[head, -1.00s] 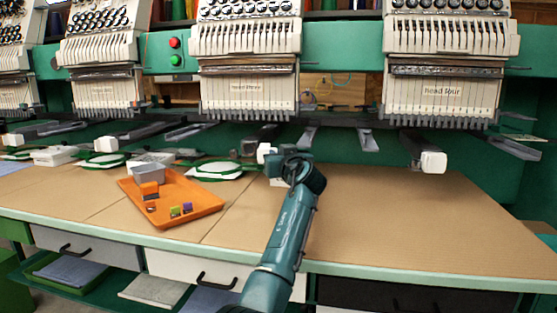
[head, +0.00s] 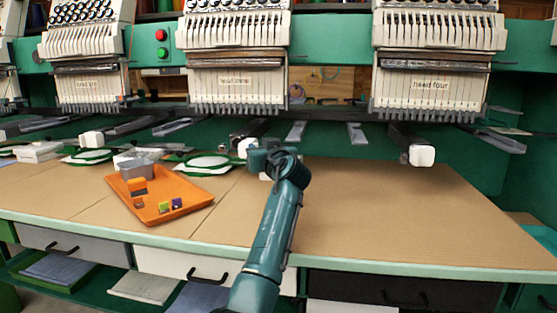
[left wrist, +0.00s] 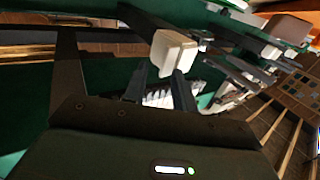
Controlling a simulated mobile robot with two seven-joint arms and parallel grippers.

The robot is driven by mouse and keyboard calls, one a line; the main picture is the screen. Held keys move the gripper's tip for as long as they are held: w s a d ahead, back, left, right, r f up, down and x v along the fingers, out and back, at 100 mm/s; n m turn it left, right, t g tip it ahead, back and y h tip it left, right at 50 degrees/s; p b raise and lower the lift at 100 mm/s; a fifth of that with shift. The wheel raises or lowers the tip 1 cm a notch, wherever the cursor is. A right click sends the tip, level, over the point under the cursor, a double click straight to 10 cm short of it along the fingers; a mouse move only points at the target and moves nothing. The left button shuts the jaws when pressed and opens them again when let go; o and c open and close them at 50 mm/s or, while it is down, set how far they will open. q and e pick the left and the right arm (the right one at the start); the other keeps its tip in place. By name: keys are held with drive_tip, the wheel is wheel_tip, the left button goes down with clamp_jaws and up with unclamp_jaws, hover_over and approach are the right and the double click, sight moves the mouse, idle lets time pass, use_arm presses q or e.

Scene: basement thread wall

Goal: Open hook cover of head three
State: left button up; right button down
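Head three (head: 236,82) is the middle embroidery head, with its label blurred. Its hook cover (head: 246,147) is a white block at the end of a dark arm below the head, and appears closed. My left gripper (head: 259,158) is just right of and in front of this cover, with its fingers largely hidden behind the wrist. In the left wrist view, a white cover block (left wrist: 173,52) stands just beyond the fingertips of my left gripper (left wrist: 157,85). The two fingers are apart with nothing held between them. Contact with the cover cannot be told. My right gripper is not in view.
Head four (head: 428,85) and its white cover (head: 421,155) are to the right. Another white cover (head: 91,138) is to the left. An orange tray (head: 190,207) with a grey bin and small blocks lies on the table. Hoops (head: 205,163) lie behind it. The table's right half is clear.

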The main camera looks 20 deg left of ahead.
use_arm(q)
drive_tip(key=w+d+v, duration=0.1)
drive_tip(key=v, duration=1.2)
drive_tip(key=shift+h+p, duration=0.3)
drive_tip(key=shift+p, duration=0.15)
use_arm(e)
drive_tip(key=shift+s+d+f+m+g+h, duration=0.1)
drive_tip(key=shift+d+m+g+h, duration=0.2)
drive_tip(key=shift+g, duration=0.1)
use_arm(q)
drive_tip(key=shift+f, duration=0.2)
drive_tip(key=shift+c, duration=0.2)
